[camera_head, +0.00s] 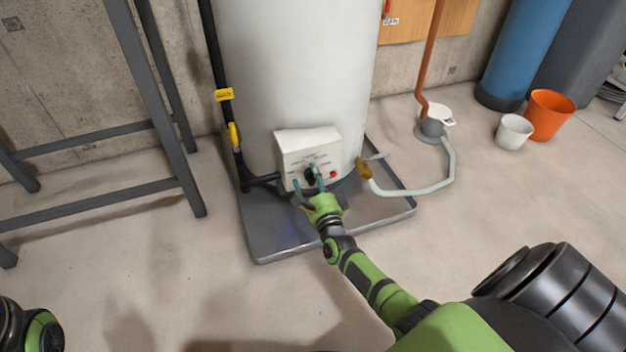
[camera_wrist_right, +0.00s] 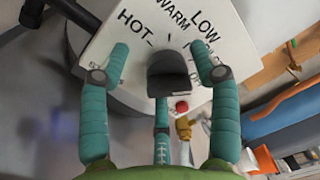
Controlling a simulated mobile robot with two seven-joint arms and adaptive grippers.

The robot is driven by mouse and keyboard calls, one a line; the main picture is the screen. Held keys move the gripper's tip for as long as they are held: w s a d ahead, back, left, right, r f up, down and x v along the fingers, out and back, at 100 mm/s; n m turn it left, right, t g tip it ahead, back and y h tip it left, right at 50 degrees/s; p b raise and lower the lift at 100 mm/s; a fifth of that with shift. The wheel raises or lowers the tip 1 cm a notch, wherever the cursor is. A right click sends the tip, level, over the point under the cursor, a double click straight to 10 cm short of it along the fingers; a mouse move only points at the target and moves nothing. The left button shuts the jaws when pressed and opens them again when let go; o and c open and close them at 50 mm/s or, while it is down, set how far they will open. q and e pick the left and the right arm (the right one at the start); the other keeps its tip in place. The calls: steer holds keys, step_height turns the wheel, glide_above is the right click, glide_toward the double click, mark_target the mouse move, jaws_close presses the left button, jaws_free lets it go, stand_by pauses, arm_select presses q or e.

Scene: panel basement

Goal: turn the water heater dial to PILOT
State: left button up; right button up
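The heater's white control box (camera_head: 308,150) is low on the front of the white tank (camera_head: 290,70). Its black dial (camera_head: 310,174) is ringed by printed words. In the right wrist view, the dial (camera_wrist_right: 168,74) shows up close with HOT, WARM and LOW readable; words at its right are partly hidden by a finger, and I cannot read PILOT. My right gripper (camera_head: 308,184) is at the box. In the wrist view this gripper (camera_wrist_right: 159,52) is open, teal fingers either side of the dial with gaps, another finger below. My left gripper is out of view.
A red button (camera_head: 333,174) is right of the dial. The tank stands in a grey drain pan (camera_head: 270,240). A brass drain valve (camera_head: 363,168) with a pale hose is at right, a black pipe (camera_head: 217,80) at left. A grey metal frame (camera_head: 165,130) stands further left. Front floor is clear.

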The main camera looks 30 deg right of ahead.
steer(key=shift+s+d, duration=0.1)
steer(key=shift+d, duration=0.15)
steer(key=shift+s+a, duration=0.1)
steer(key=shift+s, duration=0.15)
steer(key=v, duration=0.7)
steer(key=shift+w+a+r, duration=0.1)
